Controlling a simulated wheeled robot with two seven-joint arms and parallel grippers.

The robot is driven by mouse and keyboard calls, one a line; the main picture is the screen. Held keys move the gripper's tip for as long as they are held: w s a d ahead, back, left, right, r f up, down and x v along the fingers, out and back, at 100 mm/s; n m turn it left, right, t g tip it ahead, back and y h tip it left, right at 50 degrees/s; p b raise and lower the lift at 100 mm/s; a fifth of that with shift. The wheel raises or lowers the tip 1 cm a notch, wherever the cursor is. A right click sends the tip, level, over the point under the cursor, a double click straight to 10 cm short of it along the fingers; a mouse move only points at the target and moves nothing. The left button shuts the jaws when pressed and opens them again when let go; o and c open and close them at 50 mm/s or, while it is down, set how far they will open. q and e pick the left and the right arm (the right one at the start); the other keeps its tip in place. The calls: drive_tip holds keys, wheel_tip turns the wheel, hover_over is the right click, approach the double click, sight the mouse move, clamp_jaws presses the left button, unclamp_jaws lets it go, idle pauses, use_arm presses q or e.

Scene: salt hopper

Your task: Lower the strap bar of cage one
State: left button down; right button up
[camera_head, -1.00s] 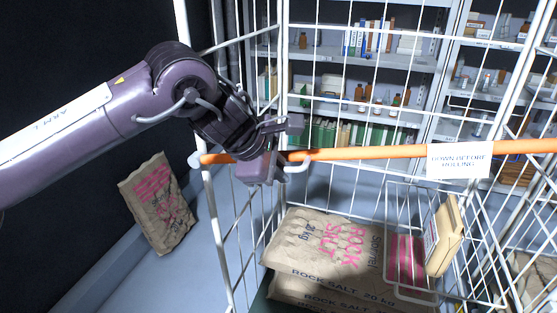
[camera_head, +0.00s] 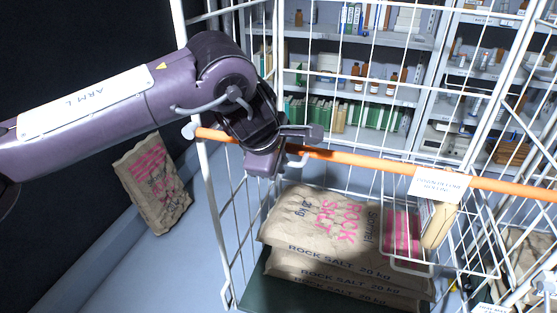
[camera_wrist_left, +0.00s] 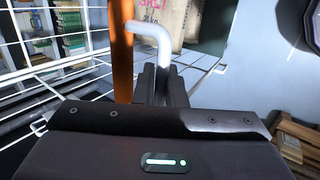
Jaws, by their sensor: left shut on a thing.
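The strap bar (camera_head: 350,159) is an orange bar across the front of the white wire cage (camera_head: 207,180), sloping down to the right in the head view. It carries a white label (camera_head: 441,185). Its left end is by the cage's left post. My left gripper (camera_head: 283,148) is at the bar's left part, shut on a white bent handle (camera_head: 298,162) beside the bar. In the left wrist view the handle (camera_wrist_left: 155,38) bends down between the closed fingers, and the orange bar (camera_wrist_left: 122,55) passes just left of them. My right gripper is not in view.
Rock salt sacks (camera_head: 325,235) lie stacked inside the cage. A small wire basket (camera_head: 440,262) hangs at the cage's right. Another sack (camera_head: 152,185) leans at the dark wall on the left. Shelves (camera_head: 350,95) with books and bottles stand behind.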

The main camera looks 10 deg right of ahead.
use_arm(q)
drive_tip(key=c, duration=1.6)
unclamp_jaws()
drive_tip(key=shift+f, duration=0.3)
drive_tip(key=shift+o, duration=0.2)
drive_tip(key=shift+s+a+r, duration=0.2)
drive_tip(key=shift+r, duration=0.35)
drive_tip(key=b+v, duration=0.2)
drive_tip(key=v, duration=0.4)
drive_tip(key=shift+s+r, duration=0.2)
drive_tip(key=shift+a, duration=0.1)
